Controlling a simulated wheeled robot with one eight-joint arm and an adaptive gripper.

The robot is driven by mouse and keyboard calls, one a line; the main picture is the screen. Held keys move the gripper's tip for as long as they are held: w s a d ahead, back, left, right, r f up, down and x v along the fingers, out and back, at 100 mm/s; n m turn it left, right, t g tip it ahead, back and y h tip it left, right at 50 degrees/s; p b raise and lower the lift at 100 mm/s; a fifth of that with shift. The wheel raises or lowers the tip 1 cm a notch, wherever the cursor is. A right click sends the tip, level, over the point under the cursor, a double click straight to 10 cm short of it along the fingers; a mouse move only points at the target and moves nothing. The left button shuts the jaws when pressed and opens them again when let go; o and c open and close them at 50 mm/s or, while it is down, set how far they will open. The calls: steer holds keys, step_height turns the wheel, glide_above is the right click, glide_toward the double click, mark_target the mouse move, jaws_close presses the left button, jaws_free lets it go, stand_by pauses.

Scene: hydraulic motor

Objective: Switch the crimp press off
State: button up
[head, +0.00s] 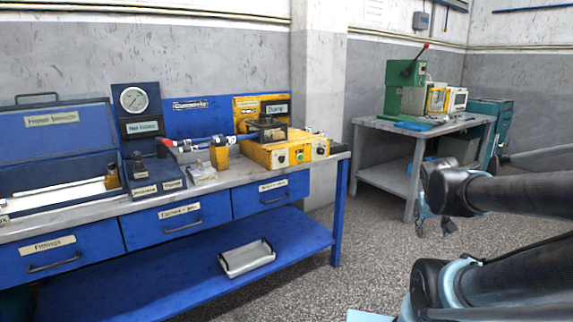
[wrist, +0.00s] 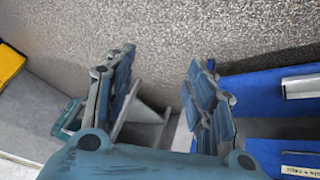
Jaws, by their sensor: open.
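A yellow machine (head: 283,150) with knobs and buttons on its front sits at the right end of the blue workbench. It may be the crimp press; its label is too small to read surely. A yellow backboard (head: 262,108) stands behind it. A green press (head: 405,85) with a red-tipped lever stands on the far grey table. I cannot tell any switch's position. My gripper (wrist: 160,75) is open and empty in the wrist view, fingers spread over the floor. In the head view my gripper (head: 435,222) is at the right, apart from both machines and partly hidden by my arm.
The blue workbench (head: 334,205) has drawers and a lower shelf with a metal tray (head: 246,258). A pressure gauge panel (head: 134,110) and several small parts are on top. The grey table (head: 382,176) stands behind. The speckled floor (head: 330,295) between is clear.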

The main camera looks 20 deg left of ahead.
steer(key=w+a+r+n+t, duration=0.1)
steer(key=w+a+r+t, duration=0.2)
steer(key=w, duration=0.5)
steer(key=w+a+r+n+t, duration=0.1)
steer(key=w+r+t, duration=0.25)
steer(key=w, duration=0.35)
steer(key=w+a+r+n+t+y, duration=0.3)
steer(key=w+a+r+n, duration=0.15)
steer(key=w+a, duration=0.45)
steer(key=n+g+y, duration=0.4)
steer(key=n+y, duration=0.8)
steer(key=y, duration=0.1)
glide_toward(284, 161)
steer(key=x, duration=0.9)
steer(key=shift+w+a+r, duration=0.1)
steer(key=shift+w+a, duration=0.05)
steer(key=c, duration=1.1)
